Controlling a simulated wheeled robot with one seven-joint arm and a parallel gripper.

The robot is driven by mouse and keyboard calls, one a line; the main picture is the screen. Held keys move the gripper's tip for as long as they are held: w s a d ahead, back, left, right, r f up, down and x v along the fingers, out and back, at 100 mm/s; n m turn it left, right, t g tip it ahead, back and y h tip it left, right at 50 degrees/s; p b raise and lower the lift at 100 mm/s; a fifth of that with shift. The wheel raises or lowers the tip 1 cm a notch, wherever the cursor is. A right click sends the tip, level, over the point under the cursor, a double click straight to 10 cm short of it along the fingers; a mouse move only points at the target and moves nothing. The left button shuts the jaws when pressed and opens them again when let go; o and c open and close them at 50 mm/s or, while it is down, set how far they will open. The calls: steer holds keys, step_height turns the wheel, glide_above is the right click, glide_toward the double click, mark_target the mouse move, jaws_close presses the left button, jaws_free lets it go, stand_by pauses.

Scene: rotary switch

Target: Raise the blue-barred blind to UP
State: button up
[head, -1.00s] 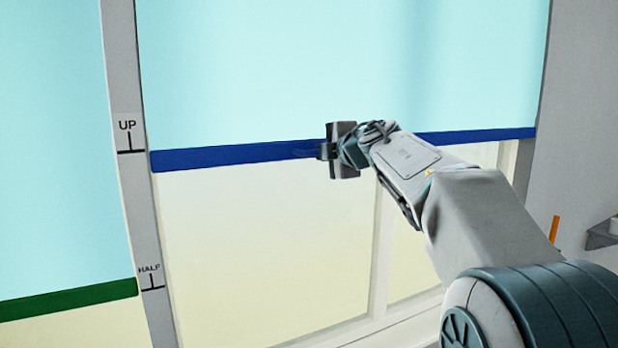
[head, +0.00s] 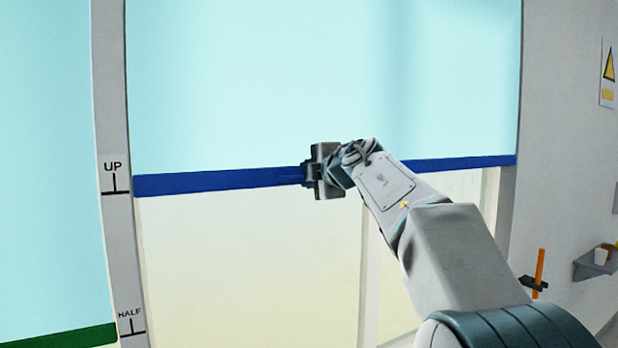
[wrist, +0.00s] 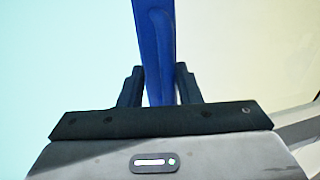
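The blue bar (head: 215,181) runs along the bottom edge of a pale cyan blind (head: 250,80). The bar's left end is level with the line under the UP label (head: 113,167) on the grey post. My gripper (head: 306,173) is at the middle of the bar, reaching it from the right. In the wrist view, the bar (wrist: 153,40) runs between the two fingers (wrist: 160,88), which sit close against its sides. The gripper looks shut on the bar. The contact faces are hidden.
The HALF mark (head: 130,316) is lower on the post. A second blind with a green bar (head: 60,338) hangs lower at left. Window glass shows below the blue bar. At right are an orange upright handle (head: 539,267), a small shelf (head: 598,264) and a warning sign (head: 608,72).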

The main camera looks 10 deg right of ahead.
steer(key=shift+f, duration=0.1)
steer(key=shift+s, duration=0.2)
steer(key=b+v, duration=0.2)
steer(key=v, duration=1.1)
steer(key=shift+b, duration=0.3)
steer(key=shift+s+d, duration=0.1)
steer(key=shift+s, duration=0.05)
